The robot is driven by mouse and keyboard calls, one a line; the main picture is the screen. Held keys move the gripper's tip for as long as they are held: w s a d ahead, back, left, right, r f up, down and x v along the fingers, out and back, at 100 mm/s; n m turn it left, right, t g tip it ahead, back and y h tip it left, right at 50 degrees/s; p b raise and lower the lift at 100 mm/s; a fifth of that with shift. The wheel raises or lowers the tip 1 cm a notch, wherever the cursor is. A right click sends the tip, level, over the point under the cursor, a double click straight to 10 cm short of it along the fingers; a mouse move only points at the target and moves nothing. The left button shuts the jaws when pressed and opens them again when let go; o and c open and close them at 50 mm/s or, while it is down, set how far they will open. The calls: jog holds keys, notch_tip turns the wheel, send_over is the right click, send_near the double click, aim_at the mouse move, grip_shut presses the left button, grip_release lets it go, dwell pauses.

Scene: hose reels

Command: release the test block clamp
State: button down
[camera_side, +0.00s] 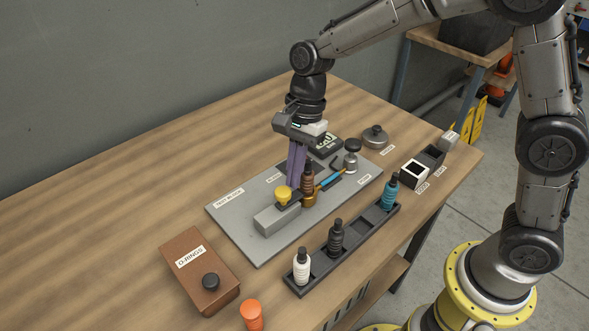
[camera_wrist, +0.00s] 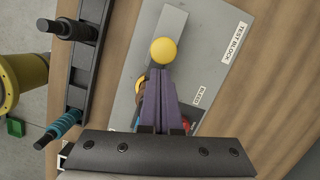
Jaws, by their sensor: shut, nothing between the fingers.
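The test block (camera_side: 272,221) is a grey bar on a grey plate. A yellow knob (camera_side: 283,192), apparently the clamp's, sits on a dark part at the bar's far end. In the wrist view the yellow knob (camera_wrist: 163,51) lies just beyond the fingertips. My gripper (camera_side: 293,183) has purple fingers pointing down, shut and empty, close beside the knob on its far side. In the wrist view my gripper (camera_wrist: 160,73) reaches the knob's near edge; I cannot tell whether they touch. The fingers partly hide a brown and brass fitting (camera_side: 308,190) behind them.
A dark rack (camera_side: 318,260) with several bottles stands along the front right of the plate (camera_side: 240,240). A brown O-rings box (camera_side: 198,270) and an orange-capped item (camera_side: 251,314) are at the front left. The table's left side is clear.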

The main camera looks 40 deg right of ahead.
aim_at(278, 190)
jog(key=shift+a, duration=0.1)
jog(key=a, duration=0.3)
jog(key=shift+a, duration=0.25)
jog(key=v, duration=1)
